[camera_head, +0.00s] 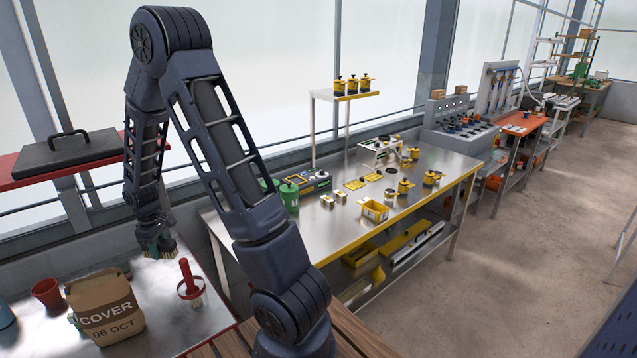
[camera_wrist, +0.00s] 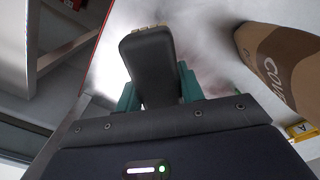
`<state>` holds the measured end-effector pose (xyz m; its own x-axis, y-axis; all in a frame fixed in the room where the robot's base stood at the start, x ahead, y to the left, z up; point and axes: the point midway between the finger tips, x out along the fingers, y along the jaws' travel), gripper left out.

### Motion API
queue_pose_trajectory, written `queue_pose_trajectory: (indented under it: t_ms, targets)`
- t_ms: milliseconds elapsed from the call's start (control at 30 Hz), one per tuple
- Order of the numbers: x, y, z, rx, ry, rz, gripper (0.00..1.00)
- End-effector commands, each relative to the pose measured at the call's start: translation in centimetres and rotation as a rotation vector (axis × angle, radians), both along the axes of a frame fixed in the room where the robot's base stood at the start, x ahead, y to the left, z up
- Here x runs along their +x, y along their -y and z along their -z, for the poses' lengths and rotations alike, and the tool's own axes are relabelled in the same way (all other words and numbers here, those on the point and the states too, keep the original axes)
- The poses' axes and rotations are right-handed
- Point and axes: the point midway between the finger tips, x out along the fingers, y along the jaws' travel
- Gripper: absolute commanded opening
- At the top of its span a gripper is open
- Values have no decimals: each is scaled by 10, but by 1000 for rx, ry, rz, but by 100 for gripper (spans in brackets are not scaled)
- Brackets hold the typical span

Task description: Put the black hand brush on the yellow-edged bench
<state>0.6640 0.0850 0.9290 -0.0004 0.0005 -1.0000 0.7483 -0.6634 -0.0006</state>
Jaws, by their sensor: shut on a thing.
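My gripper (camera_head: 156,236) hangs at the lower left of the head view, over the red-edged metal table. In the wrist view its green fingers (camera_wrist: 160,88) are shut on the black hand brush (camera_wrist: 152,62), one on each side. The brush's tan bristle end points away from the palm. In the head view the brush is small and mostly hidden by the fingers. Whether it touches the table is hard to tell. The yellow-edged bench (camera_head: 312,240) stands to the right of my gripper, in the middle of the head view, with bare metal along its near left part.
A brown "COVER" bag (camera_head: 105,305), a red-brown pot (camera_head: 47,293) and a red-handled tool (camera_head: 188,278) stand near my gripper. The bench holds a green canister (camera_head: 289,196), a yellow bin (camera_head: 374,211) and several small yellow-and-black items. A raised shelf (camera_head: 345,95) stands behind it.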

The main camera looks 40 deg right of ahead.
Motion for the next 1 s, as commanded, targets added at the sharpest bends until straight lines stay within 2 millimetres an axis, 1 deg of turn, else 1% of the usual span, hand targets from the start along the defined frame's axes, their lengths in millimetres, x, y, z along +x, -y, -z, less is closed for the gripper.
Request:
queue_pose_trajectory:
  t_ms: [33, 100, 300, 400, 567, 1000]
  targets:
    - [-3, 20, -9, 1, 3, 68, 13]
    - [-9, 43, -21, 0, 3, 157, 13]
    - [-29, 103, -54, 2, 4, 382, 13]
    - [-39, 132, -69, 1, 4, 464, 13]
    - [-46, 165, -82, 0, 1, 471, 13]
    - [-50, 241, -105, -1, 1, 271, 13]
